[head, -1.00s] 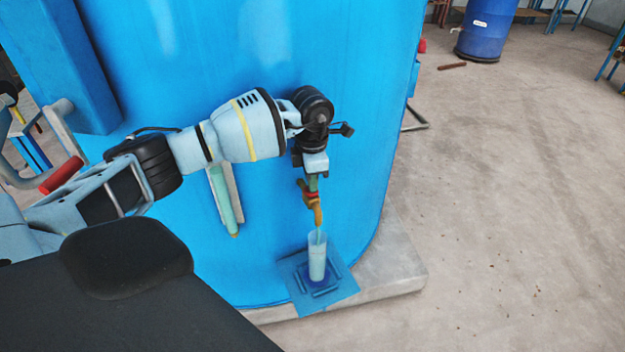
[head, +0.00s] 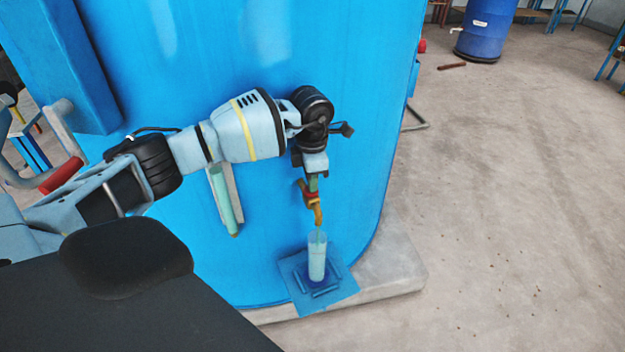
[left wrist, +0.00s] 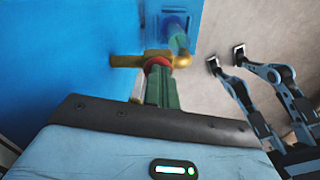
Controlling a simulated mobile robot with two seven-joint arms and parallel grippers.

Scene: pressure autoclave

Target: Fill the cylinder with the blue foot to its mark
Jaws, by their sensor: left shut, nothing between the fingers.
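A clear cylinder (head: 317,256) with a dark blue foot stands upright on a blue platform (head: 342,290) under a brass tap (head: 318,214) with a red collar. Pale liquid shows in it; its mark is too small to make out. A thin stream seems to join spout and cylinder. My left gripper (head: 313,172) is shut and empty at the green part above the tap. The left wrist view shows the tap (left wrist: 150,60) beyond the gripper's dark edge, with the cylinder (left wrist: 178,36) partly behind it. My right gripper (left wrist: 227,56) shows there, its fingers apart and empty.
The large blue tank (head: 270,60) rises right behind the tap and my left arm. A green tube with a brass end (head: 225,205) hangs to the left. A concrete plinth (head: 390,270) edges the tank. The floor at right is clear near the cylinder.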

